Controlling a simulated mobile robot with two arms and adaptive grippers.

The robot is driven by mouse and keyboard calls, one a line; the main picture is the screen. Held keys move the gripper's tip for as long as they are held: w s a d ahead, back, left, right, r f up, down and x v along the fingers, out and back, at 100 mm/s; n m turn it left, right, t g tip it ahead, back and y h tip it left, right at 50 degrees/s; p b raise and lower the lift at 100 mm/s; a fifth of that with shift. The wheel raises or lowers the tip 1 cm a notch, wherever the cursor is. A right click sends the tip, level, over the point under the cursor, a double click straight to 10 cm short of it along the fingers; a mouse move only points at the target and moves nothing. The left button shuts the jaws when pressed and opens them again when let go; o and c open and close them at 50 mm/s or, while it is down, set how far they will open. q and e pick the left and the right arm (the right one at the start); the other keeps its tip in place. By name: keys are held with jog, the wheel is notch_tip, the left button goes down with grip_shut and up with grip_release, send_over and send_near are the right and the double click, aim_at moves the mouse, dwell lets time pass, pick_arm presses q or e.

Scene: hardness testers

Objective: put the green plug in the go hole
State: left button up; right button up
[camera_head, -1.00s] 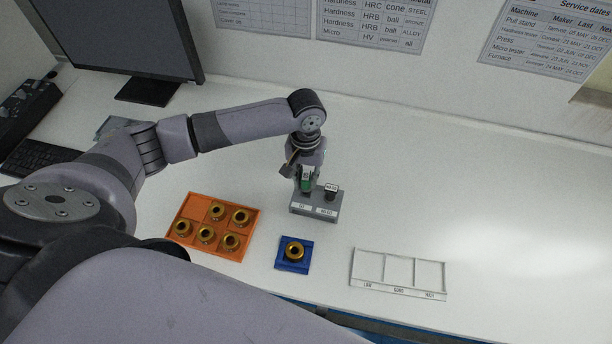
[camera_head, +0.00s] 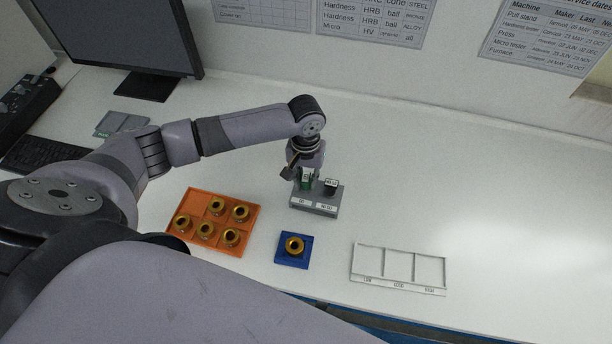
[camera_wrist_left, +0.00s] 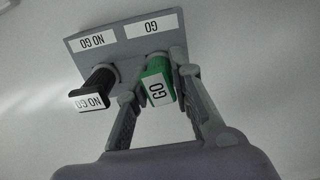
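The green plug (camera_head: 308,182) with a GO label stands upright in the GO side of the grey gauge block (camera_head: 325,208). In the left wrist view, the plug (camera_wrist_left: 157,76) sits below the GO label, with its base against the block (camera_wrist_left: 118,48). My left gripper (camera_wrist_left: 160,88) has its fingers on either side of the plug, with gaps showing, so it looks open. The black NO GO plug (camera_wrist_left: 95,88) stands beside it on the NO GO side. My right gripper is not in view.
An orange tray (camera_head: 190,203) with several brass rings lies to the left of a blue stand (camera_head: 281,262) bearing one brass ring. A white three-part tray (camera_head: 398,288) lies at the right front. A monitor (camera_head: 120,35) and keyboard stand at the left. The right of the table is clear.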

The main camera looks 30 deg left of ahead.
pick_arm(q)
jog(key=o, duration=0.5)
jog(key=shift+o, duration=0.2)
jog(key=shift+r, duration=0.15)
notch_tip(320, 180, up, 12)
jog(key=shift+w+a, duration=0.15)
jog(key=shift+w, duration=0.1)
dwell(0.4)
